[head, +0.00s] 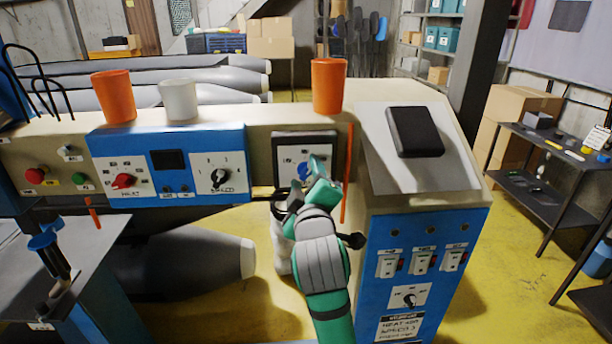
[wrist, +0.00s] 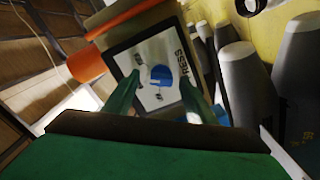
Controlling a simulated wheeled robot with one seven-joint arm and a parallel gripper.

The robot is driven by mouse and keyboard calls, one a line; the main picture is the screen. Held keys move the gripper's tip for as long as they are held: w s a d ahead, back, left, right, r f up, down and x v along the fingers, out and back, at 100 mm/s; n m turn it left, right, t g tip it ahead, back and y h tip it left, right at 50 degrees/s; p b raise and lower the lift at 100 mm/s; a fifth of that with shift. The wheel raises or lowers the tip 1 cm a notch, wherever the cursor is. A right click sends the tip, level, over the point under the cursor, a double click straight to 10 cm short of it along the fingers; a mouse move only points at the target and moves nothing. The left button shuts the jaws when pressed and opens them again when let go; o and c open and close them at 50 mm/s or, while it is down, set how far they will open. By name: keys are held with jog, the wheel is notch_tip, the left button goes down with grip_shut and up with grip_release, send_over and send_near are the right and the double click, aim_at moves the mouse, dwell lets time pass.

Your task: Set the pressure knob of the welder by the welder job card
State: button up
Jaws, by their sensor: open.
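The pressure knob is blue and round, on a white plate in a dark frame marked PRESS; it shows in the wrist view (wrist: 161,75) and partly in the head view (head: 303,169). My gripper (head: 305,181) is in front of this panel and hides part of it. In the wrist view my gripper (wrist: 158,98) is open, one finger on each side of the knob, with nothing between them; I cannot tell how close they are in depth. A white card (head: 400,327) with handwritten lines, perhaps the job card, is on the blue cabinet front; its lower part is cut off.
The welder's blue panel (head: 240,143) has a red HEAT knob (head: 123,181) and a black SPEED knob (head: 220,178). Orange cups (head: 329,86) and a white cup (head: 179,100) stand on top. An orange vertical strip (head: 348,175) is just right of my gripper.

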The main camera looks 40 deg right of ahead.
jog(key=shift+s+d, duration=0.15)
jog(key=shift+s, duration=0.15)
jog(key=shift+c, duration=0.9)
jog(key=c, duration=0.5)
jog(key=shift+w+a, duration=0.15)
jog(key=shift+a, duration=0.15)
jog(key=c, duration=0.4)
jog(key=shift+w+a, duration=0.1)
jog(key=shift+a, duration=0.2)
jog(key=shift+o, duration=0.2)
jog(key=shift+d, duration=0.1)
